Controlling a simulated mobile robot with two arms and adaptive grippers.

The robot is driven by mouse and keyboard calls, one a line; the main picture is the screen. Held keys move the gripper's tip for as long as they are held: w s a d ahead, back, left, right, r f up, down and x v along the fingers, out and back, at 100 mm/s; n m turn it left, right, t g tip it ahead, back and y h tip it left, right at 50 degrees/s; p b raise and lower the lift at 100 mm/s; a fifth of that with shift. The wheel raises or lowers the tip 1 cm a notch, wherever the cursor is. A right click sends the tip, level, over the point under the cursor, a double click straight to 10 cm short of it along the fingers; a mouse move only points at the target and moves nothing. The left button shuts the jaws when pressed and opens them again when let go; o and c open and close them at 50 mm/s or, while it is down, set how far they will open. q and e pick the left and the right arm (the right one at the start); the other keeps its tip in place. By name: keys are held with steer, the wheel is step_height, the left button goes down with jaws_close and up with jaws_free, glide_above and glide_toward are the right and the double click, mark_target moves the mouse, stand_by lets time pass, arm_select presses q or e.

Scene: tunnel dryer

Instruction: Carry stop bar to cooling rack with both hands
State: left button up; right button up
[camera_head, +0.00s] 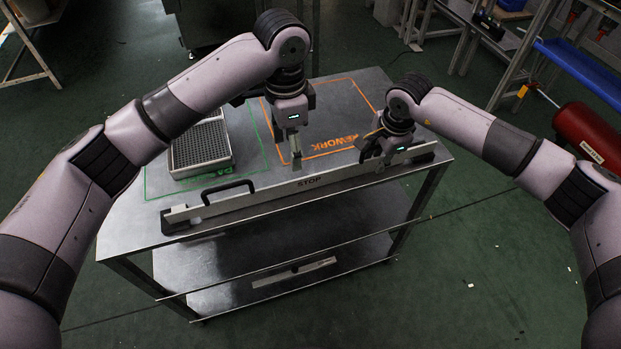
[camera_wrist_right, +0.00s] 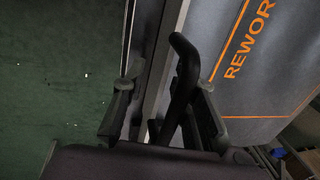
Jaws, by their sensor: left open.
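The stop bar (camera_head: 270,197) is a long grey bar marked STOP, lying along the front edge of the metal table. Its left black handle (camera_head: 226,187) stands free. My left gripper (camera_head: 296,158) is open and empty, pointing down just behind the middle of the bar, right of that handle. My right gripper (camera_head: 372,158) is at the bar's right end. In the right wrist view, the right black handle (camera_wrist_right: 184,75) lies between its spread fingers, nearer the right finger, with a gap on the left. I cannot identify a cooling rack for certain.
The metal table (camera_head: 125,222) has a green-outlined area with a gridded tray (camera_head: 201,150) and an orange area marked REWORK (camera_head: 333,144). A shelf frame with a blue tray (camera_head: 580,66) and a red cylinder (camera_head: 592,135) stand at right. Green floor in front is mostly clear.

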steer(key=o, duration=0.8)
steer(key=shift+r, duration=0.1)
step_height(320, 180, up, 12)
steer(key=s, duration=0.2)
steer(key=shift+d+f, duration=0.2)
steer(key=shift+d, duration=0.15)
steer(key=shift+s+f, duration=0.1)
steer(key=shift+s, duration=0.05)
